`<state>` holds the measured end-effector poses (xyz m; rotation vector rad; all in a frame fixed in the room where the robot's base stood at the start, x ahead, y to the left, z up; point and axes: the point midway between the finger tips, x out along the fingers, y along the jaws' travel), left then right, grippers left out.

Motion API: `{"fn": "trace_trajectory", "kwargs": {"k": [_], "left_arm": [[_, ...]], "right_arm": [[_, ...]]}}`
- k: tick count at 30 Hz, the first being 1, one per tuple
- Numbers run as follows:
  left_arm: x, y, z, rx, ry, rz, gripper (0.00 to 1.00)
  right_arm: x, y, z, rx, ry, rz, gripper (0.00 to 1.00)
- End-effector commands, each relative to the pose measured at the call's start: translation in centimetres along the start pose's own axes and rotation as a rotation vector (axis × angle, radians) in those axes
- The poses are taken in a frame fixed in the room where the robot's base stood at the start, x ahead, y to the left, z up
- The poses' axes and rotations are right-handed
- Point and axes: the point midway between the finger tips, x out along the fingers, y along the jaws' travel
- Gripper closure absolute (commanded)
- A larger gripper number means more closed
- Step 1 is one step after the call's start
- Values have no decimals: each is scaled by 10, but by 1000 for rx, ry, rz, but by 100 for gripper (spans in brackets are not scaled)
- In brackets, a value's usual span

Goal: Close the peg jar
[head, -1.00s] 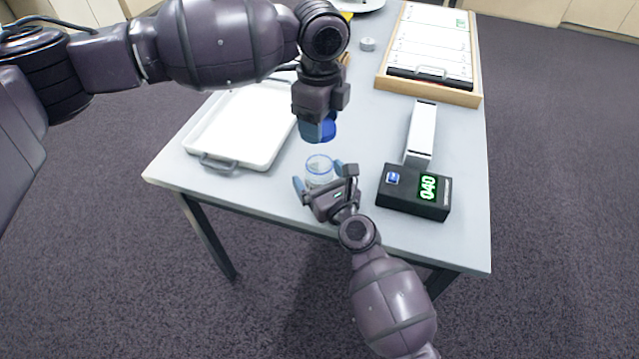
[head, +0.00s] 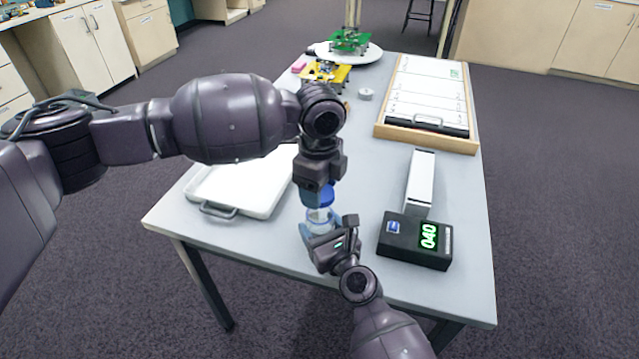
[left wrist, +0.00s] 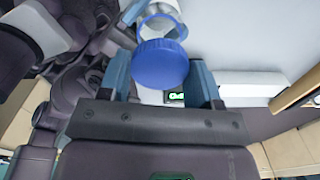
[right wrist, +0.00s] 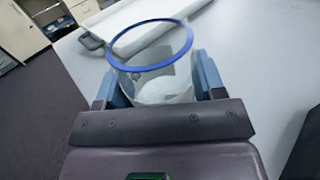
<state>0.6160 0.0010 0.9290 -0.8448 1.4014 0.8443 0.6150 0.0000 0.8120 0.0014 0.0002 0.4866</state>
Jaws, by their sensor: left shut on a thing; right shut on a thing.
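The peg jar (head: 319,221) is a clear round jar with a blue rim, standing upright near the table's front edge. My right gripper (head: 326,230) is shut around its sides. In the right wrist view the jar (right wrist: 162,82) has an uncovered mouth and a pale bottom; I cannot make out pegs. My left gripper (head: 318,190) is shut on the blue lid (head: 327,196) just above the jar. In the left wrist view the lid (left wrist: 161,63) sits between the fingers, with part of the jar (left wrist: 158,20) beyond it. The lid looks apart from the rim.
A white tray (head: 213,199) lies left of the jar. A wood-framed board (head: 427,90), a small grey disc (head: 366,94) and yellow (head: 326,73) and green (head: 349,40) circuit boards are farther back.

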Motion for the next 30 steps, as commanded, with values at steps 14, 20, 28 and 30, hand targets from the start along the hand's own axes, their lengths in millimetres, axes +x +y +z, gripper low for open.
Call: {"fn": "trace_trajectory", "kwargs": {"k": [14,20,28,30], "left_arm": [[10,0,1,0,0,-1,64],[12,0,1,-1,0,0,64],[25,0,0,-1,1,2,64],[28,0,0,-1,1,1,64]], "right_arm": [[0,0,0,0,0,0,80],[0,0,0,0,0,0,80],[0,0,0,0,0,0,80],[0,0,0,0,0,0,80]]}}
